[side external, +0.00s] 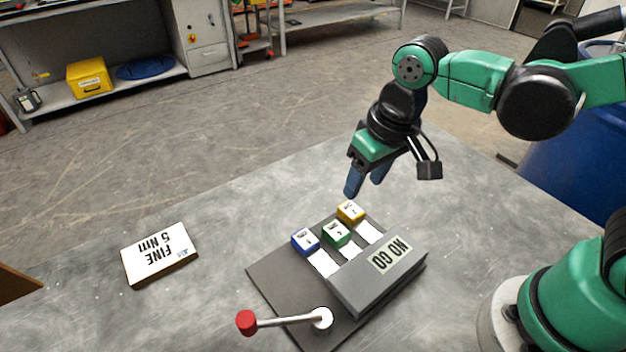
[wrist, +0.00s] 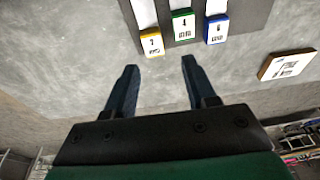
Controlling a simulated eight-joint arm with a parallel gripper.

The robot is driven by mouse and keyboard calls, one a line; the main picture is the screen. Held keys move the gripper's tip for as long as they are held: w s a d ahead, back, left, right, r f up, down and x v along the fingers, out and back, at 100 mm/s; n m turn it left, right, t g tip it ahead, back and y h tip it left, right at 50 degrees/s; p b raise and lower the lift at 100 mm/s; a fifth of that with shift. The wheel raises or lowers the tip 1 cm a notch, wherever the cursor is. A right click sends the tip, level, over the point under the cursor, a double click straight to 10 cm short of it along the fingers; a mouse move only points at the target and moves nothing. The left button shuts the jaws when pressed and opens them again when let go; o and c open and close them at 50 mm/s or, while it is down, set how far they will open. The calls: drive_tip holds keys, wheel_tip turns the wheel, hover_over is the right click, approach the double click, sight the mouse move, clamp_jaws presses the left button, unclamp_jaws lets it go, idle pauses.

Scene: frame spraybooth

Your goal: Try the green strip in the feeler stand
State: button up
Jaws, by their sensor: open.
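The feeler stand (side external: 380,284) is a grey block on a dark base plate, with a label reading "NO GO". Three white strips with coloured ends stick out of it. The green strip (side external: 336,234) is the middle one, between the blue strip (side external: 305,241) and the yellow strip (side external: 350,211). In the wrist view the green strip (wrist: 183,24) is at the top, beyond my fingertips. My gripper (side external: 367,188) is open and empty, above the table behind the yellow end. In the wrist view my gripper (wrist: 160,68) has its two dark fingers apart, with only table between them.
A lever with a red knob (side external: 246,322) sits at the front of the stand's base. A white block (side external: 160,254) marked "FINE 5 Nm" lies on the table at left. The table between the block and stand is clear.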

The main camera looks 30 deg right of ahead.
sight(343, 236)
drive_tip(key=a+f, duration=0.1)
drive_tip(key=a+f+g, duration=0.2)
drive_tip(key=shift+s+a+h, duration=0.3)
drive_tip(key=shift+s+a, duration=0.1)
drive_tip(key=shift+f, duration=2.7)
drive_tip(key=shift+c, duration=0.2)
clamp_jaws()
